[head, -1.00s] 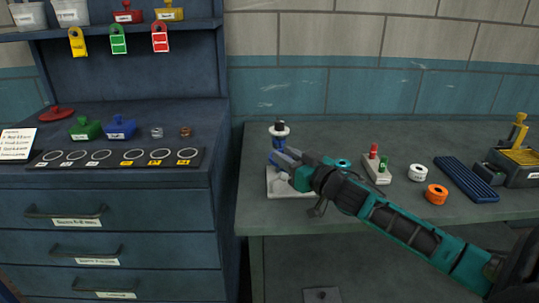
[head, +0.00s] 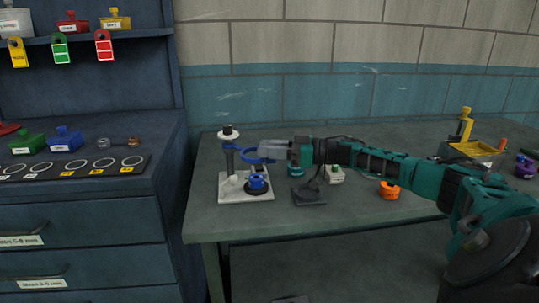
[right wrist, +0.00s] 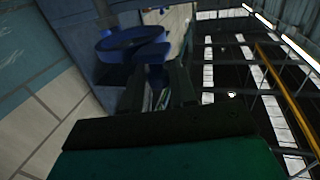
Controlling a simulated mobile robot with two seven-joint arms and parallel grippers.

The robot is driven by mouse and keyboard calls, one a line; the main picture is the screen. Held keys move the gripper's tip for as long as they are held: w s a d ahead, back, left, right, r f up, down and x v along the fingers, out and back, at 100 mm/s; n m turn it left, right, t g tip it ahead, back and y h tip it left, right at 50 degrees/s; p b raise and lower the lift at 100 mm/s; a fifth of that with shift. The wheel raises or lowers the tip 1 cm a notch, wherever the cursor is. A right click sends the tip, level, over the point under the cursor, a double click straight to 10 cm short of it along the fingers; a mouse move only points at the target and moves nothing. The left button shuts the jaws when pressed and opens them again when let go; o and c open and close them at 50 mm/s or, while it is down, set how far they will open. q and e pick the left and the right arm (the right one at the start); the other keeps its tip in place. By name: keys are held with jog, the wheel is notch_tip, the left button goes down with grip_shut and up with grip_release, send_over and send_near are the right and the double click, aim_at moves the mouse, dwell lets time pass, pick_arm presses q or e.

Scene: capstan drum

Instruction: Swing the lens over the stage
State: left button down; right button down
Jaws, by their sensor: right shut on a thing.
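The magnifier stand has a pale base (head: 233,194) and an upright post with a white collar (head: 229,135) on top. Its blue lens ring (head: 243,155) reaches out to the right of the post. The black round stage (head: 257,193) sits on the base with a blue part (head: 257,181) on it. The ring appears above the stage, but I cannot tell whether they line up. My right gripper (head: 265,149) is shut on the lens's blue tab. The right wrist view shows the ring (right wrist: 118,40) beyond the fingers (right wrist: 158,82). My left gripper is not in view.
An orange roll (head: 389,190) lies on the bench (head: 330,217) beneath my right arm. The blue cabinet (head: 90,215) is at left. Bare bench lies in front of the stand.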

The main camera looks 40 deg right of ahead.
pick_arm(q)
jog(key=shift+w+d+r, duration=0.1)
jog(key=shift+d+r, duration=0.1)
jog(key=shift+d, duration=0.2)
pick_arm(e)
jog(key=shift+d+y, duration=0.2)
jog(key=shift+y, duration=0.1)
jog(key=c, duration=1)
grip_release()
jog(key=shift+w, duration=0.1)
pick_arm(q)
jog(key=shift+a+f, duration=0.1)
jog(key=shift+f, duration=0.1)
pick_arm(e)
jog(key=v, duration=1.3)
jog(key=shift+w+d+r, duration=0.1)
jog(key=shift+r, duration=0.1)
